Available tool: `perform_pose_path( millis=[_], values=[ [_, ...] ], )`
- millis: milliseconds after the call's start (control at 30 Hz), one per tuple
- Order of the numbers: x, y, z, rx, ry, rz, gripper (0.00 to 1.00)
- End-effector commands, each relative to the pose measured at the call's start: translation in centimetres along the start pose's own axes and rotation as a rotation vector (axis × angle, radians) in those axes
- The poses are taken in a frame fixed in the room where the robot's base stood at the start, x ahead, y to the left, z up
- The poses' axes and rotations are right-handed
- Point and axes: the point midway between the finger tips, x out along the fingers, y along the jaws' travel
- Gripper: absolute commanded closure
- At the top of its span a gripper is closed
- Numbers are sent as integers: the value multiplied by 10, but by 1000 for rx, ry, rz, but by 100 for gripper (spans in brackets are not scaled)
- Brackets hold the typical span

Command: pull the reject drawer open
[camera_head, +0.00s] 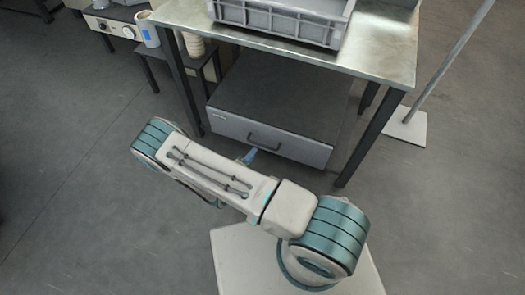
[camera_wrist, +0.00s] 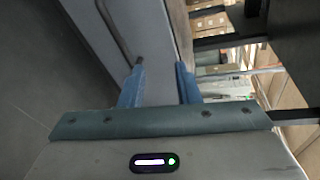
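The reject drawer (camera_head: 270,137) is a grey-fronted unit under the metal table, with a dark bar handle (camera_head: 264,144) on its front. The drawer looks shut. In the wrist view the drawer front (camera_wrist: 157,30) fills the upper middle, and the handle (camera_wrist: 116,30) runs at a slant to the left fingertip. My gripper (camera_wrist: 161,72) has two blue fingers standing apart with nothing seen held between them. The handle's near end is at or close to the left finger; I cannot tell whether they touch. In the head view only a blue fingertip (camera_head: 249,156) shows, just below the handle; my arm hides the rest.
The metal table (camera_head: 385,50) has dark legs on both sides of the drawer, and a grey crate (camera_head: 285,22) stands on it. A pole on a white base plate (camera_head: 404,126) stands at the right. A small table with cups (camera_head: 147,29) is at the upper left. The floor before the drawer is clear apart from my arm and base.

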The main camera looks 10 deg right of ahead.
Motion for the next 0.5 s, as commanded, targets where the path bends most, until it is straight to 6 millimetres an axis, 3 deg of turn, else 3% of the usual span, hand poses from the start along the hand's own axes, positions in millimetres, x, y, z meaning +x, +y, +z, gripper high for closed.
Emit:
perform_pose_path(
  millis=[33, 200, 367, 500],
  values=[
    [1, 24, -7, -63, -41, 3, 70],
    [0, 59, -15, -196, -132, 13, 70],
    [6, 67, -17, -231, -155, 15, 70],
    [25, 68, -14, -229, -153, 14, 70]
  ],
)
